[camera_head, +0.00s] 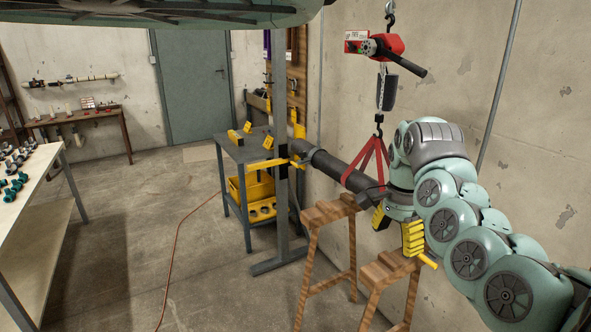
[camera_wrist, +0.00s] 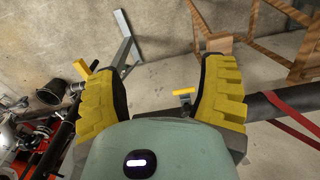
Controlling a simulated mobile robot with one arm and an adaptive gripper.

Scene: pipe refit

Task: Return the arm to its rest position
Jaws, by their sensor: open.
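My arm reaches in from the right in the head view, and my gripper (camera_head: 398,228) is at its end, beside the wooden trestles. In the wrist view the two yellow ribbed fingers of my gripper (camera_wrist: 158,85) are spread wide apart with nothing between them. The dark pipe (camera_head: 340,172) hangs close to the gripper, with red straps around it. In the wrist view the pipe (camera_wrist: 265,104) passes behind the right finger. Whether the gripper touches the pipe cannot be told.
A red hoist (camera_head: 378,45) hangs above the pipe. Wooden trestles (camera_head: 328,213) stand under it. A grey post (camera_head: 281,150) and a cart with yellow bins (camera_head: 250,188) are to the left. A workbench (camera_head: 28,180) stands far left. The middle floor is open, crossed by a red cable (camera_head: 176,240).

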